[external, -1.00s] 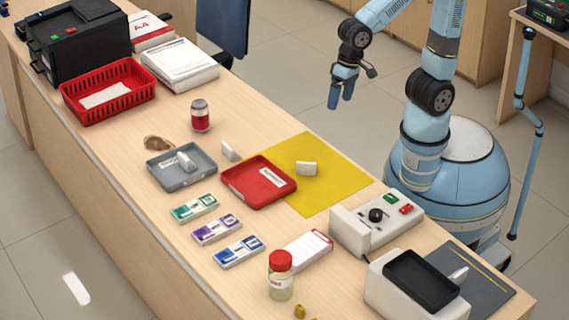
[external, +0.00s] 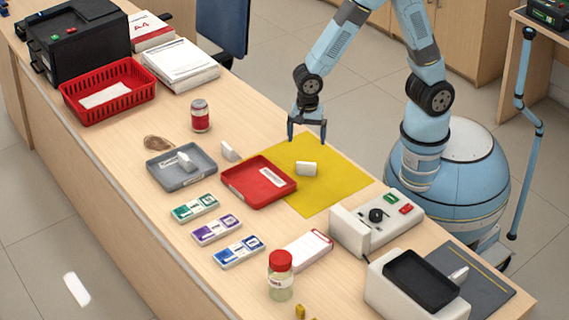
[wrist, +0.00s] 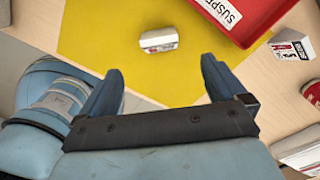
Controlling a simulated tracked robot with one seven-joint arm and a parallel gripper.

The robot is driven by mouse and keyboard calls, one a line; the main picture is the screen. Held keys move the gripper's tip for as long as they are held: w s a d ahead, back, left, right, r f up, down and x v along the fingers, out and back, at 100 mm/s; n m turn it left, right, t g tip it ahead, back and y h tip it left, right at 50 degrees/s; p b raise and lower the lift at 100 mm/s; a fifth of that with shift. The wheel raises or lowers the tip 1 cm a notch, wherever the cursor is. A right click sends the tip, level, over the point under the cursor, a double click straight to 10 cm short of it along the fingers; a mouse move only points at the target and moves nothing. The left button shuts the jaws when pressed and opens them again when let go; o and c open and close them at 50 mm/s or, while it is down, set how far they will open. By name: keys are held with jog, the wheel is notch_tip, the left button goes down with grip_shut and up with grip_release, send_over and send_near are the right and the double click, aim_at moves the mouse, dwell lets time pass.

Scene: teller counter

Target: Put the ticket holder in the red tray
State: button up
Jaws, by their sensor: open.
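The red tray (external: 237,188) lies on the counter at the left edge of the yellow mat; part of it shows at the top of the wrist view (wrist: 281,14). A small white holder (external: 306,169) stands on the mat, right of the tray; in the wrist view it (wrist: 158,41) lies ahead of my fingers. A similar white holder (external: 229,151) stands on bare wood behind the tray. I cannot tell for sure which is the ticket holder. My gripper (external: 307,137) is open and empty near the mat's far corner; its spread fingers show in the wrist view (wrist: 161,66).
The grey tray (external: 168,177) left of the red one holds another white piece (external: 186,161). A red-labelled can (external: 200,116) stands behind. A white control box (external: 376,222) and a red-lidded jar (external: 281,276) are nearer the front. The yellow mat (external: 335,188) has free room.

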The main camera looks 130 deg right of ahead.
aim_at(306, 174)
jog(key=shift+f, duration=6.4)
jog(key=shift+r, duration=0.1)
jog(key=c, duration=1.2)
